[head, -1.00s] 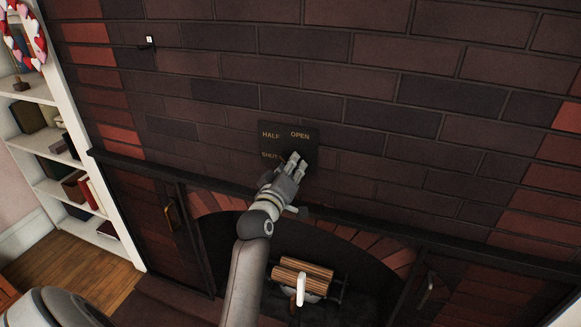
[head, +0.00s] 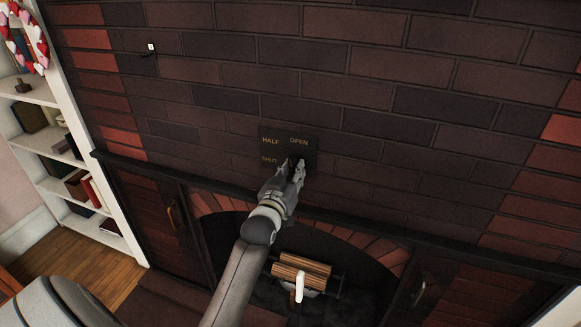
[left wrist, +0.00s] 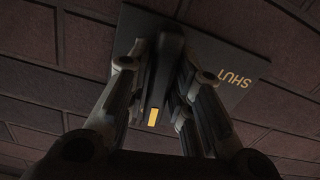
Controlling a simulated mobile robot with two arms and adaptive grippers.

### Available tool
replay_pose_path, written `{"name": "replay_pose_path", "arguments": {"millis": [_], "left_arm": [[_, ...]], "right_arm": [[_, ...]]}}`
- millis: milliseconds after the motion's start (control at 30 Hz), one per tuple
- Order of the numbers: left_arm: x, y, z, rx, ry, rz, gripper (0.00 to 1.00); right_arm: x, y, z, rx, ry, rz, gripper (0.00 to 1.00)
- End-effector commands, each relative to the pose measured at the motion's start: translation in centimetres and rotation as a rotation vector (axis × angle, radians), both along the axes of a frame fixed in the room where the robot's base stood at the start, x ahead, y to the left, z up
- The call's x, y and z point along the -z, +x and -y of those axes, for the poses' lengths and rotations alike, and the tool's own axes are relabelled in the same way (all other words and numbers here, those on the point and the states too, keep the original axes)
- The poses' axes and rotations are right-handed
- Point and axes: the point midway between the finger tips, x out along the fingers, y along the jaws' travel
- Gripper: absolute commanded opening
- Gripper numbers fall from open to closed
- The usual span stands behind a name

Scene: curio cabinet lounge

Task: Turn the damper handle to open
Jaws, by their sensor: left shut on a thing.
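The dark damper plate (head: 281,145) is on the brick wall, with HALF, OPEN and SHUT lettered in gold. My left gripper (head: 293,168) is at the plate's lower part, below OPEN and right of SHUT. In the left wrist view its two fingers (left wrist: 158,85) are closed on both sides of the dark damper handle (left wrist: 169,50). A small yellow mark (left wrist: 153,117) shows between the fingers. The word SHUT is upside down at the right there. In the head view the gripper hides the handle, so I cannot tell which label it points at.
Below is a black mantel ledge (head: 385,225) over the arched fireplace, where logs (head: 301,270) lie. Open wall surrounds the plate. A small hook (head: 150,49) is at the upper left. A white bookcase (head: 92,215) stands at the left.

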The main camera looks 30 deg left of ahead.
Motion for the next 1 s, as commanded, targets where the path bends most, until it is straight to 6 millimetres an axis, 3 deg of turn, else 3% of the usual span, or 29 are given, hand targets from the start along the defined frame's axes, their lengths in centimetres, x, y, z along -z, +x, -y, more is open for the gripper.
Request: {"name": "replay_pose_path", "arguments": {"millis": [300,833,867,1000], "left_arm": [[-0.25,0.06,0.09,0.0,0.123,-0.025,0.0],[-0.23,0.06,0.06,-0.001,0.149,-0.03,0.0],[-0.24,0.05,0.06,-0.001,0.149,-0.03,0.22],[-0.18,0.05,0.06,-0.001,0.148,-0.031,0.38]], "right_arm": [[-0.87,0.02,-0.34,0.0,0.004,0.0,0.4],[-0.94,0.05,-0.34,0.0,0.004,0.0,0.4],[-0.94,0.05,-0.34,0.0,0.004,0.0,0.4],[-0.94,0.05,-0.32,0.0,0.004,0.0,0.4]]}}
